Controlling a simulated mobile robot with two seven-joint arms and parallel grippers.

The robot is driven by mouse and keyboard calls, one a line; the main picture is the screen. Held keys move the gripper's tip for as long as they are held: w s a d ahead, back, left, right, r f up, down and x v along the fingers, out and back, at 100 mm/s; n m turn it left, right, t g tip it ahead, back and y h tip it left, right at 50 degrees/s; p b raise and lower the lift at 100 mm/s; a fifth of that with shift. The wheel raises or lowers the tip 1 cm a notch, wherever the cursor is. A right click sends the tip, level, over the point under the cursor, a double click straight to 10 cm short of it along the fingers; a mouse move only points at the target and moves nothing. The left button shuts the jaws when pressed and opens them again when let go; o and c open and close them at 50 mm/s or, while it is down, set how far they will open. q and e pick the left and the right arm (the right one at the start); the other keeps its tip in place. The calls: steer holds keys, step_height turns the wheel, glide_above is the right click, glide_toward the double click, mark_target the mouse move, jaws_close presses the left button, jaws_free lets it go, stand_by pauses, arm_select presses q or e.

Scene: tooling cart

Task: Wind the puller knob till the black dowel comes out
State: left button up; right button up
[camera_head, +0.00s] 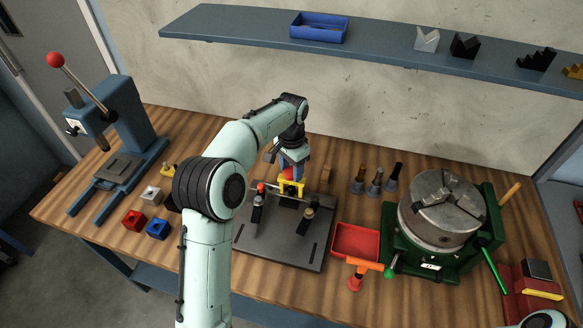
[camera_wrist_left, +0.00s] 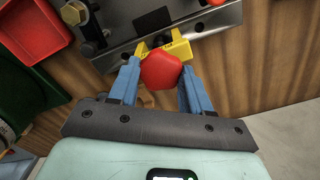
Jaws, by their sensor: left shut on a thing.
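The red puller knob (camera_head: 286,174) sits at the top of a yellow puller frame (camera_head: 291,188) on the dark fixture plate (camera_head: 270,252). In the left wrist view the knob (camera_wrist_left: 161,70) is between the two blue fingers of my left gripper (camera_wrist_left: 158,82), which is shut on it. In the head view my left gripper (camera_head: 291,166) comes down on the knob from above. I cannot make out the black dowel. My right gripper is out of view.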

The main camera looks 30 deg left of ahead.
mark_target(291, 171)
arm_select(q)
steer(key=m, duration=0.4)
steer(key=shift+m, duration=2.2)
steer(key=o, duration=1.1)
steer(key=shift+a, duration=0.1)
steer(key=shift+c, duration=0.2)
step_height(291, 171, up, 13)
steer(key=shift+r, duration=0.2)
